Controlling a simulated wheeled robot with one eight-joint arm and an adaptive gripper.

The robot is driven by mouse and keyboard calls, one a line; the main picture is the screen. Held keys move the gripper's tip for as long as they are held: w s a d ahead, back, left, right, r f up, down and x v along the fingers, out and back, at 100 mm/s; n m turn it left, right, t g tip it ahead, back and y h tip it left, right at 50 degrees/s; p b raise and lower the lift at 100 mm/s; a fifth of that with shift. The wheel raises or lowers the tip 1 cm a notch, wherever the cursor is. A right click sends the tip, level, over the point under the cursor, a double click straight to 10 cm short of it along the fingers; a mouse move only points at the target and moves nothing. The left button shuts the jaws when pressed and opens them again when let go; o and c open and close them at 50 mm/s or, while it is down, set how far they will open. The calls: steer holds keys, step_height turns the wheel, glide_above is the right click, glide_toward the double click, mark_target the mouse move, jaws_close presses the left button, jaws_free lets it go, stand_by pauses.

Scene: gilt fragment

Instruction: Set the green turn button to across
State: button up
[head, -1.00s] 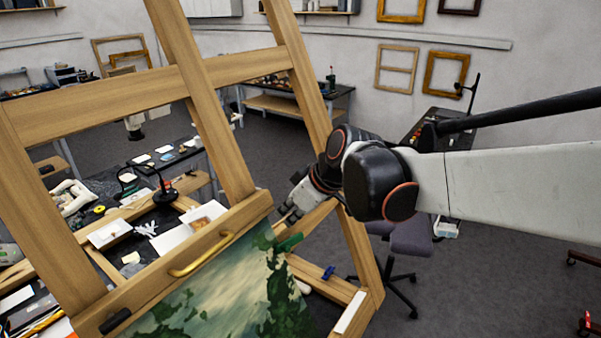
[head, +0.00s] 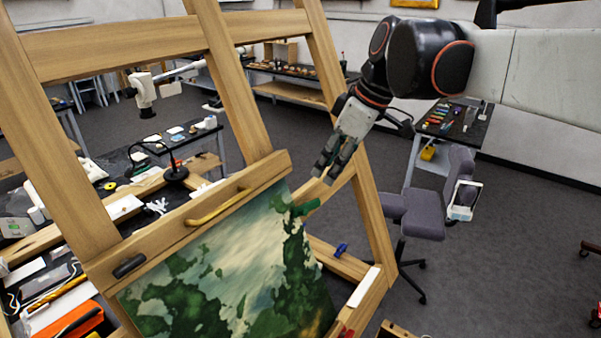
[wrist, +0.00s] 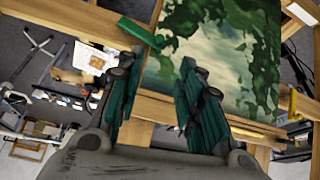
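The green turn button (head: 306,207) sits at the right edge of the landscape painting (head: 215,265), which rests on a wooden easel (head: 232,100). In the wrist view the green turn button (wrist: 137,31) lies slantwise at the painting's left edge, one end reaching that edge and the other pointing outward. How far it overlaps the painting is hard to tell. My gripper (head: 323,170) is above the button in the head view, fingers pointing down. In the wrist view my gripper (wrist: 158,68) has its fingers apart with nothing between them, the button beyond the left finger's tip.
A brass handle (head: 217,207) and a black turn button (head: 129,265) are on the easel's crossbar. A blue turn button (head: 341,250) is on the lower right of the easel. A grey chair (head: 415,210) stands behind. Open floor lies at the right.

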mark_target(306, 211)
steer(key=p+x, duration=0.2)
steer(key=x, duration=1.1)
steer(key=shift+d+f, duration=0.1)
steer(key=shift+f, duration=0.2)
jaws_close()
